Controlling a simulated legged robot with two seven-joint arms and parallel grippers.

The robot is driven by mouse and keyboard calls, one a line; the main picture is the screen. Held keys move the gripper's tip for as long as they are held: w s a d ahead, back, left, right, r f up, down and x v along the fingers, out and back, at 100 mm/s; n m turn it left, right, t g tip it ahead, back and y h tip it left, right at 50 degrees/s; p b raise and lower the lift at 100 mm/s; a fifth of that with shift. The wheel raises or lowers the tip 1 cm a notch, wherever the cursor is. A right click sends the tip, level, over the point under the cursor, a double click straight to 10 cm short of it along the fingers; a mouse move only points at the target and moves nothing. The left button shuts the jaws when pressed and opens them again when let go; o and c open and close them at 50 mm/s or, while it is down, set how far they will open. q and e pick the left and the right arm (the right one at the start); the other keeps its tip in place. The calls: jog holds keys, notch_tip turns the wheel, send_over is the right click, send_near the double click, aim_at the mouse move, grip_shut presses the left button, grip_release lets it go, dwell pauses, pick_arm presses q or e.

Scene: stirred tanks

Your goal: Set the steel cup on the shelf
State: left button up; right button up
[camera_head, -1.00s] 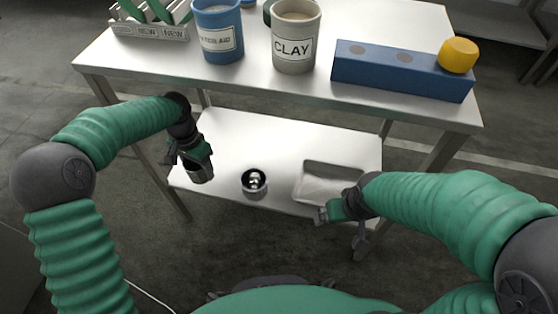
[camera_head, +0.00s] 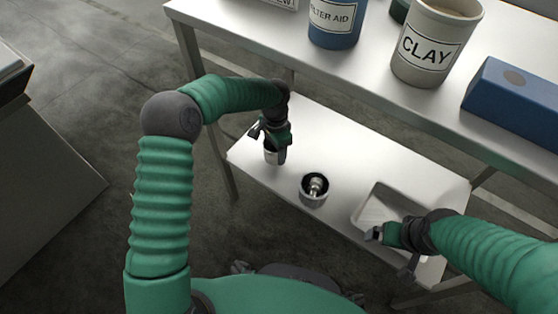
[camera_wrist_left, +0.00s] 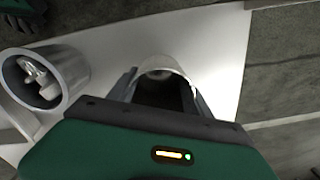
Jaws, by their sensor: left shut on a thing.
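The steel cup (camera_head: 271,157) is in my left gripper (camera_head: 273,148), upright or nearly so, over the left end of the lower shelf (camera_head: 335,142). In the left wrist view the cup's pale rim (camera_wrist_left: 163,72) shows between the two fingers of the left gripper (camera_wrist_left: 165,88), which are shut on it. I cannot tell whether the cup's base touches the shelf. My right gripper (camera_head: 392,248) is by the shelf's front right, beside a tray; its finger gap is unclear.
A metal pot (camera_head: 314,190) with shiny pieces inside stands on the shelf right of the cup; it also shows in the left wrist view (camera_wrist_left: 75,72). A shallow tray (camera_head: 372,207) lies farther right. The tabletop above holds a CLAY crock (camera_head: 430,60) and a blue block (camera_head: 520,95).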

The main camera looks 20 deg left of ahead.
pick_arm(q)
notch_tip(320, 180, down, 3)
jog(key=shift+f+b, duration=0.2)
jog(key=shift+b, duration=0.75)
jog(key=shift+c, duration=0.7)
jog(key=shift+r, duration=0.1)
jog(key=o, duration=1.5)
